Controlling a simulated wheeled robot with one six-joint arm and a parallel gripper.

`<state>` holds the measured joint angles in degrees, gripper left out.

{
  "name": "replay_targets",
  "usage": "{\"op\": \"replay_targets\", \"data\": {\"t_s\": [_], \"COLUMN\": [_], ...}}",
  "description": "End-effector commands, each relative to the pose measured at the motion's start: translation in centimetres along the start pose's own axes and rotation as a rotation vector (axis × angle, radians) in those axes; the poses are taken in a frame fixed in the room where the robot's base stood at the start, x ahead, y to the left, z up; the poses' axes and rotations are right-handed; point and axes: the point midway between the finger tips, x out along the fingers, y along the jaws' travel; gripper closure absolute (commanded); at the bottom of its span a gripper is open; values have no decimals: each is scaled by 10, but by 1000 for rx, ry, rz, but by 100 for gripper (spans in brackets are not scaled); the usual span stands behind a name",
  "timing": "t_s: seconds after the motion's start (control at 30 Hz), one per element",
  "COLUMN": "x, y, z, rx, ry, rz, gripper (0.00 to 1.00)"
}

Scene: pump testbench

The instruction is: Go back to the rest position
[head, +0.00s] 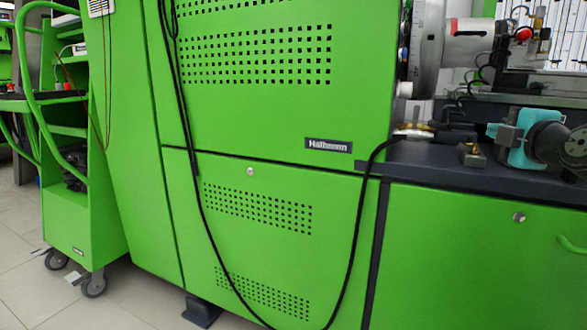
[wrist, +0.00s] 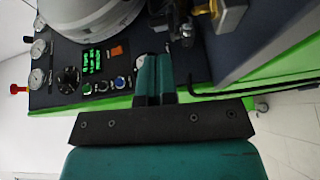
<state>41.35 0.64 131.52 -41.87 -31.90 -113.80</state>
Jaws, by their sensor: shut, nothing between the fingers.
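My gripper (head: 494,130) is at the right of the head view, a teal body on a dark wrist, over the dark bench top. In the wrist view my gripper (wrist: 154,62) shows its two teal fingers pressed together, with nothing between them. It looks shut and empty. The fingers point toward the panel and the bench edge. From the head view I cannot tell how far the gripper is above the bench top.
The green test bench (head: 260,140) fills the head view, with a hanging black cable (head: 201,210). A brass fitting (head: 472,155) sits by my gripper. The wrist view shows gauges and a control panel (wrist: 92,62). A green trolley (head: 70,205) stands left on open floor.

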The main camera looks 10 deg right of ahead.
Motion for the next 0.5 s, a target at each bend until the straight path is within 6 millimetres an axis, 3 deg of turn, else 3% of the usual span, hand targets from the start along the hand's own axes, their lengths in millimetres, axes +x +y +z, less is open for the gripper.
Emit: {"op": "replay_targets", "data": {"t_s": [0.13, 0.23, 0.3, 0.4, 0.5], "x": [-4, -27, -54, -103, -153], "y": [-29, -61, -85, -116, -140], "z": [-73, -142, -186, -234, -261], "rx": [216, 431, 572, 731, 826], "ry": [160, 263, 291, 249, 135], "rz": [-185, -430, -634, -932, -1179], "gripper": [100, 100, 100, 100, 100]}}
